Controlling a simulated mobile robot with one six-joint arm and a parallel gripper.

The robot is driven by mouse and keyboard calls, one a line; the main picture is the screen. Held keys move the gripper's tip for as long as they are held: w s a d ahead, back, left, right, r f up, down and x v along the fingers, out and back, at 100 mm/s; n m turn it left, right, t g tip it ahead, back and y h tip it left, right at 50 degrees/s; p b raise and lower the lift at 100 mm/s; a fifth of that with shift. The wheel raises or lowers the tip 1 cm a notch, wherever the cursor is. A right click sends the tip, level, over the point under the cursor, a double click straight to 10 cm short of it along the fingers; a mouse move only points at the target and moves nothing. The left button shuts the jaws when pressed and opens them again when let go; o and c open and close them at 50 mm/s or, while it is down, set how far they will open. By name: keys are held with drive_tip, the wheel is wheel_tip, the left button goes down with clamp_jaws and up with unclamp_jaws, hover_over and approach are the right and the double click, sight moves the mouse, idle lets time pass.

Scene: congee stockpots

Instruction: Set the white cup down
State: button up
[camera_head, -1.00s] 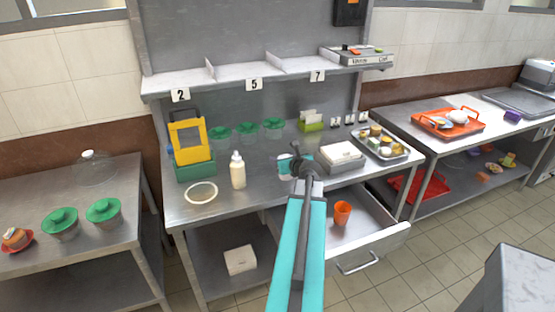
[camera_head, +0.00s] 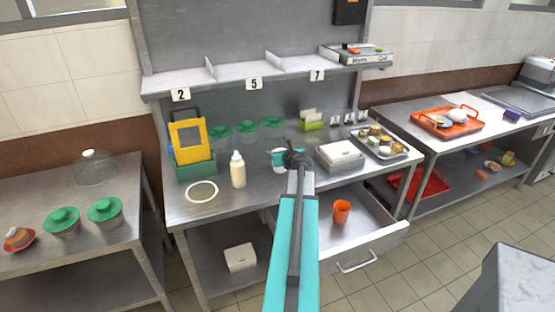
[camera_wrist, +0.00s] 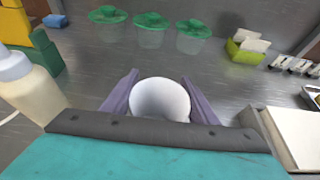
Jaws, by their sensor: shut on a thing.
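The white cup (camera_wrist: 160,98) is between the two purple-grey fingers of my gripper (camera_wrist: 160,92) in the wrist view, and the gripper is shut on it. In the head view the cup (camera_head: 277,155) shows only in part, as my arm hides much of it. My gripper (camera_head: 282,158) is over the steel worktop (camera_head: 262,181), in its middle. I cannot tell whether the cup's base touches the worktop.
A cream squeeze bottle (camera_head: 238,170) stands to the left, with a white ring (camera_head: 202,191) beyond it. A white box (camera_head: 340,154) is close on the right. Green-lidded bowls (camera_head: 246,128) stand behind. An open drawer (camera_head: 372,228) holds an orange cup (camera_head: 342,211).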

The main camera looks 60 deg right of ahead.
drive_tip(key=shift+f, duration=1.65)
drive_tip(key=shift+f, duration=0.15)
drive_tip(key=o, duration=1)
drive_tip(key=shift+r, duration=0.2)
drive_tip(key=shift+b+v, duration=0.75)
drive_tip(key=shift+v, duration=5.25)
